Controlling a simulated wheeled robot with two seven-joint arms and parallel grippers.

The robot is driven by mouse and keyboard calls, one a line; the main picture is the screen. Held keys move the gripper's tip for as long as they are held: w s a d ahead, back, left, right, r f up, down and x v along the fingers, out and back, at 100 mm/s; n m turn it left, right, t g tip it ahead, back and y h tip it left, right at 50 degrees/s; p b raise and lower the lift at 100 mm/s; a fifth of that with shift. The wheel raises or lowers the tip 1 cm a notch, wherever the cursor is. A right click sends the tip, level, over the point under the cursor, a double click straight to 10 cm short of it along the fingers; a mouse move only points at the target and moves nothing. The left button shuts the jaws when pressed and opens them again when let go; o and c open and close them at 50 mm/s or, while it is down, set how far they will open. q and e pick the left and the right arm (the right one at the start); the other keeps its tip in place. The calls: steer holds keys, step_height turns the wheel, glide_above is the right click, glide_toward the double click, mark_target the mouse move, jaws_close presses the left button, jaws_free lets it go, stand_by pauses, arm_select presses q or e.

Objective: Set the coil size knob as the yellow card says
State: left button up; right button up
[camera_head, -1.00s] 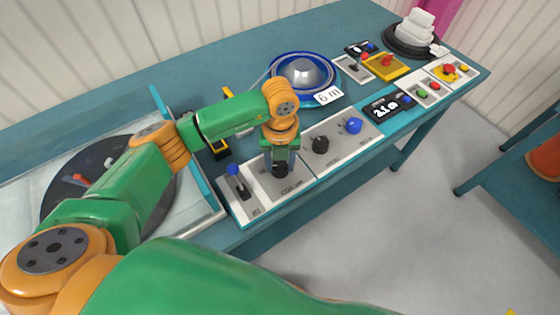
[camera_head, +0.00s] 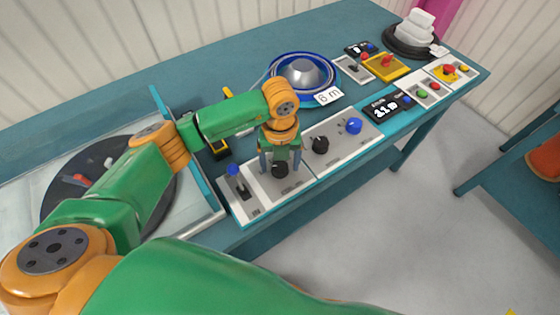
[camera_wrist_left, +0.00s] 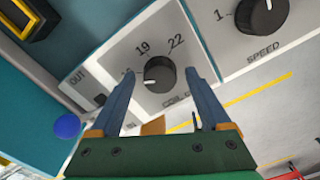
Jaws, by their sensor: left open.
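The coil size knob (camera_head: 280,171) is a round black knob on a white panel. In the wrist view the knob (camera_wrist_left: 160,75) has 19 and 22 printed above it and a third number at left partly hidden by a finger. Its white mark points left, towards that hidden number. My left gripper (camera_head: 280,167) is over the knob, open, with one finger on each side. In the wrist view both fingers (camera_wrist_left: 161,72) stand clear of the knob. I cannot make out a yellow card with readable writing. My right gripper is not in view.
The black speed knob (camera_head: 320,144) and a blue knob (camera_head: 353,125) are on the panel to the right. A blue-topped lever (camera_head: 233,170) stands close on the left. Behind are a blue-rimmed reel (camera_head: 303,72) and its tag (camera_head: 328,96).

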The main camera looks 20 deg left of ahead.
mark_target(280, 166)
arm_select(q)
step_height(280, 166, up, 7)
steer(key=shift+f+b, duration=0.2)
steer(key=shift+b, duration=0.45)
steer(key=shift+r, duration=0.25)
